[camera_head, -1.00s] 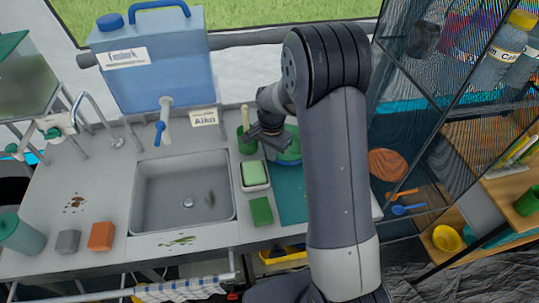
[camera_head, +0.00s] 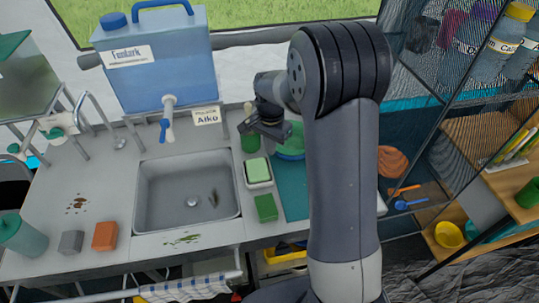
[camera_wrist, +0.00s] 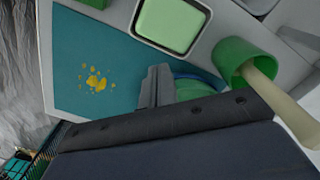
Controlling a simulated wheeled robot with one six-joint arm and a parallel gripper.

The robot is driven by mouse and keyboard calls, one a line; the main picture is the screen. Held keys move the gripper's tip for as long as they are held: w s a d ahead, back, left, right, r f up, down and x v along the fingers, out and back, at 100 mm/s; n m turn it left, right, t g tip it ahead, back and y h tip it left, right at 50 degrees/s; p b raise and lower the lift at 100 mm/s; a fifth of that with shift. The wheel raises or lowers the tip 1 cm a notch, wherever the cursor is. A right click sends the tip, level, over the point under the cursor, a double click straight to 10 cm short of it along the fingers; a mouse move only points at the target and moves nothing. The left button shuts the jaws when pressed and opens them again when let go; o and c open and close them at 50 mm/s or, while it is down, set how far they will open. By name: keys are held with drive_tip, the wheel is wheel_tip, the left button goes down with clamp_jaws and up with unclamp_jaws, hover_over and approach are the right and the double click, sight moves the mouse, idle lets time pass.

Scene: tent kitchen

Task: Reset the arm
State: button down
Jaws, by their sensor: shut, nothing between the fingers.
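My arm (camera_head: 343,180) stands upright right of the sink and folds over at the top. My gripper (camera_head: 270,130) is at the back of the counter, above and beside the green cup and the green bowl. In the wrist view my gripper's fingers (camera_wrist: 156,86) are together with nothing between them. They overlap part of the green-blue bowl (camera_wrist: 196,84) from this angle; I cannot tell whether they touch it. The green cup (camera_wrist: 238,62) with a light handle standing in it is close on the right. My arm hides part of the counter's right end.
The sink (camera_head: 188,193) is left of my arm. A soap dish (camera_head: 257,172) and a green sponge (camera_head: 266,208) lie beside it. A blue water tank (camera_head: 156,60) stands behind. A teal mat (camera_wrist: 110,60) has yellow stains. Mesh shelves (camera_head: 450,130) stand close on the right.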

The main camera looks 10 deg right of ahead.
drive_tip(key=r, duration=0.5)
drive_tip(key=shift+s+a+r, duration=0.1)
drive_tip(key=shift+a+r, duration=0.1)
drive_tip(key=shift+r, duration=0.2)
